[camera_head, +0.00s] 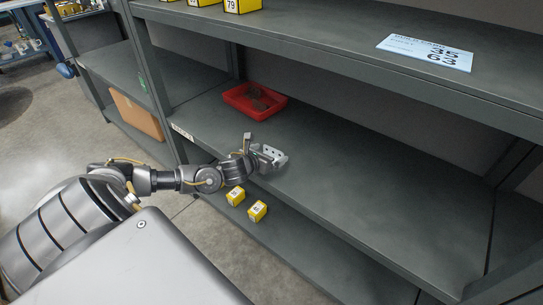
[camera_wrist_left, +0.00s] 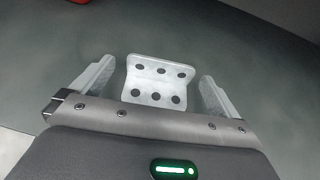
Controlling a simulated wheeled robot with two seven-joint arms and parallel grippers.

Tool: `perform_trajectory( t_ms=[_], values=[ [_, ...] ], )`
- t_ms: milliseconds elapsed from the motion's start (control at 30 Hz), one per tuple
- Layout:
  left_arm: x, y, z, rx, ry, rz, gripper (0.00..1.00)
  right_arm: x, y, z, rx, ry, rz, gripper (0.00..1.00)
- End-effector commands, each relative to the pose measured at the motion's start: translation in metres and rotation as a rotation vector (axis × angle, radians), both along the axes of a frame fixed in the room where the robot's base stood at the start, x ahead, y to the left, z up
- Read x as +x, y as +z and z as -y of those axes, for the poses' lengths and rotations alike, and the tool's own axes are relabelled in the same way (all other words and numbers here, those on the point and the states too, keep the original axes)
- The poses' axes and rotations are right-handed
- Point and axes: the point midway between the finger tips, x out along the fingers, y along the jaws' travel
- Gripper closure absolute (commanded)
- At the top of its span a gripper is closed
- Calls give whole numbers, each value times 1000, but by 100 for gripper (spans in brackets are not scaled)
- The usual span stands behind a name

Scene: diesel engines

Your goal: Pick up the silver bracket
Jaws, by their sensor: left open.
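The silver bracket (camera_wrist_left: 158,80) is a bent metal plate with several dark holes, lying on the grey shelf between the two fingers of my left gripper (camera_wrist_left: 160,88) in the left wrist view. The gripper is open, with a gap on each side of the bracket. In the head view, my left gripper (camera_head: 268,155) is over the front part of the middle shelf (camera_head: 370,195), and the bracket (camera_head: 273,155) shows at its fingers. My right gripper is not in view.
A red tray (camera_head: 254,100) with dark parts sits further back on the same shelf. Two yellow boxes (camera_head: 236,196) (camera_head: 257,211) stand on the lower shelf. A blue-white sign (camera_head: 426,51) lies on the upper shelf, which overhangs. The shelf to the right is clear.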

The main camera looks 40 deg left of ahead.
Motion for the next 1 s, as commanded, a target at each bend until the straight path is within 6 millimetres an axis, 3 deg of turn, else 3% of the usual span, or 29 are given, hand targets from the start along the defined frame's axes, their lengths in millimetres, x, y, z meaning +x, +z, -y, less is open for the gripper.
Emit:
perform_trajectory(
  t_ms=[400, 700, 1000],
  values=[
    [45, -18, -4, -1, 3, 2, 0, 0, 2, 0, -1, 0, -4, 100],
    [47, -19, -4, 0, 1, 0, 1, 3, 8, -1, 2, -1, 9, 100],
    [47, -19, -4, 0, 1, 1, 41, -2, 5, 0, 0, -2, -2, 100]
  ],
)
